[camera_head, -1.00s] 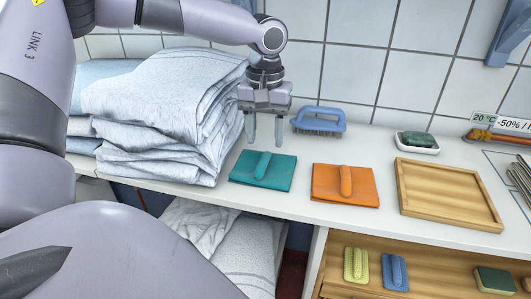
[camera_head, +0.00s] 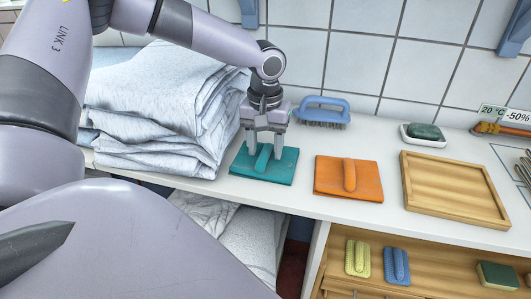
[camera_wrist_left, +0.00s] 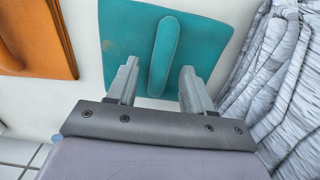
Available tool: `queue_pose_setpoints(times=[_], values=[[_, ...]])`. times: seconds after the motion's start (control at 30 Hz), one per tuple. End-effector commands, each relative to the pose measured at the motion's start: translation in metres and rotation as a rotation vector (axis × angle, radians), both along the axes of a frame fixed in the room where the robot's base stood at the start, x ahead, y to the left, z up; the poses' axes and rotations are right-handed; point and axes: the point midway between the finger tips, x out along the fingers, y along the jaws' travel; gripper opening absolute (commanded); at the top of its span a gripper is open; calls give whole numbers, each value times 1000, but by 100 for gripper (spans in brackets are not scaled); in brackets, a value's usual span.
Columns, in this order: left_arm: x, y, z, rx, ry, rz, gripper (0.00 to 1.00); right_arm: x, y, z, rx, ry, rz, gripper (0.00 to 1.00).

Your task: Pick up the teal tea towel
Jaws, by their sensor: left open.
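The teal tea towel (camera_head: 280,169) lies flat and folded on the white counter, with a raised ridge along its middle. It also shows in the left wrist view (camera_wrist_left: 120,35). My left gripper (camera_head: 264,155) is open and points down over the towel. In the left wrist view its two fingertips (camera_wrist_left: 158,78) stand on either side of the ridge, near its end. I cannot tell whether the fingertips touch the cloth. My right gripper is not in view.
A stack of folded pale linen (camera_head: 165,110) stands close left of the towel. An orange folded towel (camera_head: 335,180) lies to the right, then a wooden tray (camera_head: 453,190). A blue brush (camera_head: 322,111) lies behind. Below is an open drawer (camera_head: 430,262) with yellow and blue items.

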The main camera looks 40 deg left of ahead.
Motion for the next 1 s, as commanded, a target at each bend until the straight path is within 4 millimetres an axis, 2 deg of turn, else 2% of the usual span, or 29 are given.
queue_pose_setpoints(times=[0.1,0.27,0.57,0.73,0.87,1.0], values=[[0,0,0,0,0,0,51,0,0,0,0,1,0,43],[0,0,0,1,0,0,0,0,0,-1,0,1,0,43],[0,0,1,0,0,0,0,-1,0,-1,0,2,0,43],[1,0,9,1,-2,0,0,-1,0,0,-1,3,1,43],[1,0,26,0,-4,0,0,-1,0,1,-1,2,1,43],[2,0,58,-1,-7,-1,0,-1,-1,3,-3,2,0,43]])
